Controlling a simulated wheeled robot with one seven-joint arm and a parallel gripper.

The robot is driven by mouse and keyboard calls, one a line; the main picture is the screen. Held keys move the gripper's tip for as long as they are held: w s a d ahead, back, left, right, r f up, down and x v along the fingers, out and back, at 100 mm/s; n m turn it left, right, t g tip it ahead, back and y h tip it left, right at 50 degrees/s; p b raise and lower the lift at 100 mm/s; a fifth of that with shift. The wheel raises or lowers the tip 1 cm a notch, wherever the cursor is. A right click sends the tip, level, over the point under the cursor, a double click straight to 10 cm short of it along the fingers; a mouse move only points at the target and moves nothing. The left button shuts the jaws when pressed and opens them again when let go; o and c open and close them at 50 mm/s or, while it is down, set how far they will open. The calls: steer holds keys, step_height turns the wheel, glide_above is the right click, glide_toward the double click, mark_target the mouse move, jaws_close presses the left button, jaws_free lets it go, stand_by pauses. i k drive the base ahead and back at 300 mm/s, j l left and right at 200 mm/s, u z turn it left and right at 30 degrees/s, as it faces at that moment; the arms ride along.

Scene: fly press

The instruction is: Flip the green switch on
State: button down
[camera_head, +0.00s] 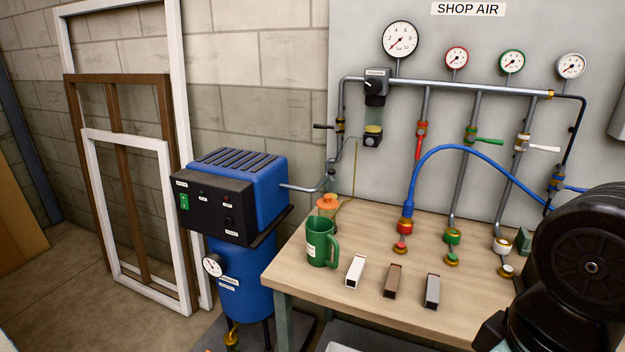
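The green switch (184,201) is a small upright rocker at the left end of the black front panel (215,208) of a blue machine (262,183). A small white mark shows on it, but I cannot tell which way it is set. The panel also has small indicator lights, white labels and a dark knob (228,222). Nothing covers the switch. My gripper is not in view; black rounded parts at the lower right look like my arm, well to the right of the machine.
A wooden workbench (330,287) right of the machine holds a green mug (320,243) and three small blocks. Gauges, pipes and coloured valves line the wall board, with a blue hose (465,149) arching over the bench. Frames (122,225) lean left behind the machine. Floor left of it is clear.

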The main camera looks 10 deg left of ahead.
mark_target(185, 202)
steer(key=u, duration=1.3)
steer(key=i+l, duration=0.1)
steer(key=i, duration=0.55)
steer(key=i+l+u, duration=0.15)
steer(key=i, duration=0.45)
